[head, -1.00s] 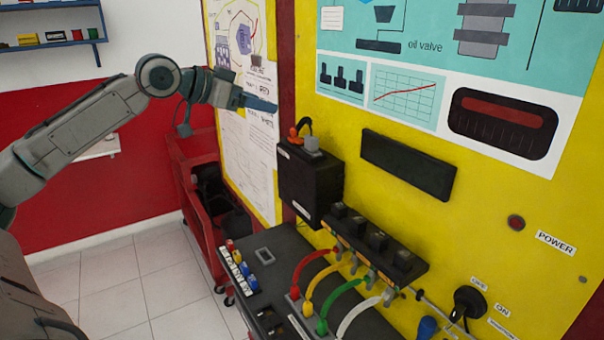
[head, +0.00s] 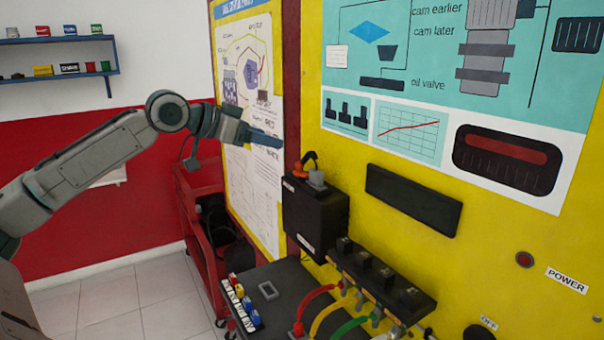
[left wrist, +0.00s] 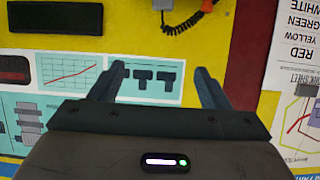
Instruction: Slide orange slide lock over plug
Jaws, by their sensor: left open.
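The orange slide lock (head: 298,170) is on top of the black box on the yellow panel. Beside it is a grey plug (head: 316,179) with a black cable looping above. I cannot tell how far the lock covers the plug. My left gripper (head: 268,138) is above and to the left of the lock, apart from it and empty. In the left wrist view its two fingers (left wrist: 162,80) are spread. There the orange lock (left wrist: 168,30) shows at the top edge with the grey plug (left wrist: 162,4) and a coiled cable. My right gripper is not in view.
The black box (head: 314,218) sticks out from the yellow panel. Below are black coils (head: 378,275) with red, yellow and green leads. A dark bar (head: 412,199) is to the right. A red cart (head: 200,235) stands behind at left. The space above the box is clear.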

